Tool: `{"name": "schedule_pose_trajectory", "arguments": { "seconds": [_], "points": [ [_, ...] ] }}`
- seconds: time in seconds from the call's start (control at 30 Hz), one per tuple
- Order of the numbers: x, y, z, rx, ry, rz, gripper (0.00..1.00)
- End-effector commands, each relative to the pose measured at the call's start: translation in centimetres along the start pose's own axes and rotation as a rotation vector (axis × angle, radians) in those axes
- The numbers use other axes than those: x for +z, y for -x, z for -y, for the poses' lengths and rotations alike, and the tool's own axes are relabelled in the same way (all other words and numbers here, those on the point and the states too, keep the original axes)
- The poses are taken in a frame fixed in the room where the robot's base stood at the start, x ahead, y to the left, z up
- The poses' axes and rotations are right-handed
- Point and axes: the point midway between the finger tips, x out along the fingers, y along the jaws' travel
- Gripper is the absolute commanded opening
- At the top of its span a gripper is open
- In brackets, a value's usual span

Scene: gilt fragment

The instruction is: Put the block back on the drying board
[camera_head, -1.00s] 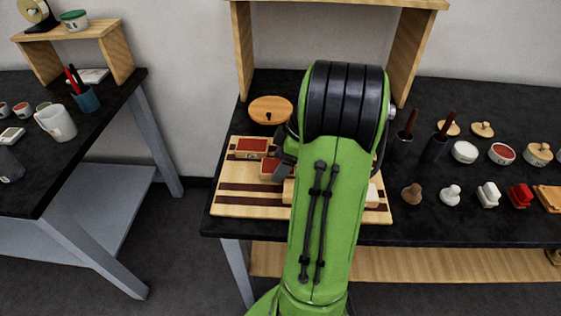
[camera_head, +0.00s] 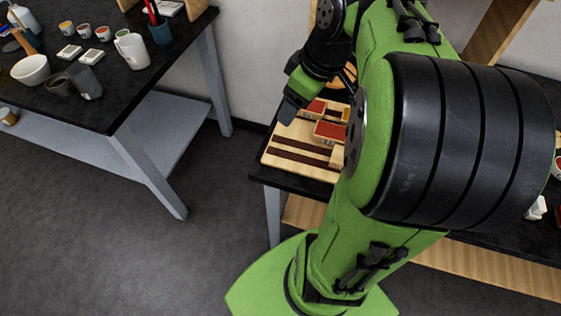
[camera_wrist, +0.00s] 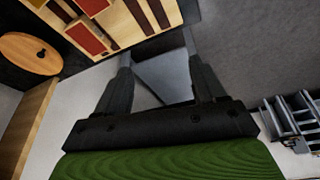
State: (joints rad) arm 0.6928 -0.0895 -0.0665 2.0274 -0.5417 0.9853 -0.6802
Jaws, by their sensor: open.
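A striped light-and-dark wooden board (camera_head: 290,158) lies on the black table, partly behind my arm. It also shows at the top of the wrist view (camera_wrist: 128,30). Two red-topped blocks sit on it: one farther back (camera_head: 314,107), one nearer (camera_head: 329,132). A pale block (camera_head: 337,158) shows only in part beside my arm. In the wrist view, red blocks (camera_wrist: 87,38) lie left of the fingers. My gripper (camera_wrist: 162,72) is open and nothing shows held between its fingers. In the head view it hangs by the board's left edge. Which block the task means I cannot tell.
A round wooden disc with a dark knob (camera_wrist: 29,53) lies behind the board. The left table (camera_head: 100,110) holds cups, a white mug (camera_head: 132,52) and a bowl (camera_head: 30,70). Open floor (camera_head: 80,210) separates the tables. My arm hides most of the right table.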

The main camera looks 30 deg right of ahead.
Motion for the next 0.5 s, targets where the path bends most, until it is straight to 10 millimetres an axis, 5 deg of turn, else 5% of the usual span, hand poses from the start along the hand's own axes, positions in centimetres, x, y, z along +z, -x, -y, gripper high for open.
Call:
{"name": "schedule_pose_trajectory", "arguments": {
  "seconds": [0.03,0.2,0.3,0.5],
  "points": [
    [-0.7,0.5,3.4,0.027,-0.029,-0.008,0.7],
    [0.8,1.3,11.8,0.106,-0.202,-0.066,0.7],
    [2.9,1.3,14.3,0.131,-0.292,-0.113,0.7],
    [4.8,1.1,15.4,0.146,-0.378,-0.158,0.7]
  ]
}}
